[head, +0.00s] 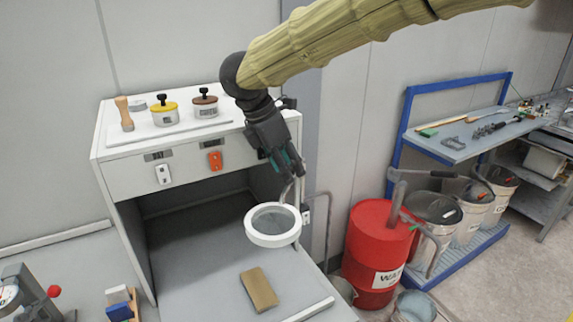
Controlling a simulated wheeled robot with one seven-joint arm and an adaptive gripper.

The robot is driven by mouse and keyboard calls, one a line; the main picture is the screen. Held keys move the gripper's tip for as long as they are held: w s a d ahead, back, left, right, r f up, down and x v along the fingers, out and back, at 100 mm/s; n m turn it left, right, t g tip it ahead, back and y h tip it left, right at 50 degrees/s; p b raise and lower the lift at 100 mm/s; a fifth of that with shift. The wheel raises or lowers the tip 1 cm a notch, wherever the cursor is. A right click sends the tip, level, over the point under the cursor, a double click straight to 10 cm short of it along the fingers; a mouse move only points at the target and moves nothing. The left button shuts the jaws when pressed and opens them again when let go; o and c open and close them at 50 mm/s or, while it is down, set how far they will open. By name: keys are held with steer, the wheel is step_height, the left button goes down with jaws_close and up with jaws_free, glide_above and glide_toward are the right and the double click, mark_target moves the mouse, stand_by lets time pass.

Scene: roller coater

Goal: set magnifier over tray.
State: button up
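The magnifier (249,229) is a round white ring with a grey lens, at the front right of the white cabinet's open bay. A thin bent arm (297,212) runs up from its right side. My gripper (290,174) points down just above and behind the ring, close to the thin arm. Its fingertips overlap the top of that arm in the picture; whether they grip it, I cannot tell. A flat brown block (259,289) lies on the grey surface below and in front of the ring. A shallow white tray (135,135) sits on the cabinet top; no other tray is clear.
Pots with knobbed lids (165,114) and a wooden-handled tool (123,113) stand on the cabinet top. A red drum (374,250) and a blue-framed rack (409,120) with bins are to the right. The grey bay floor (195,262) left of the block is clear.

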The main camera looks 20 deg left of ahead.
steer(key=shift+s+r, duration=0.1)
steer(key=v, duration=1.2)
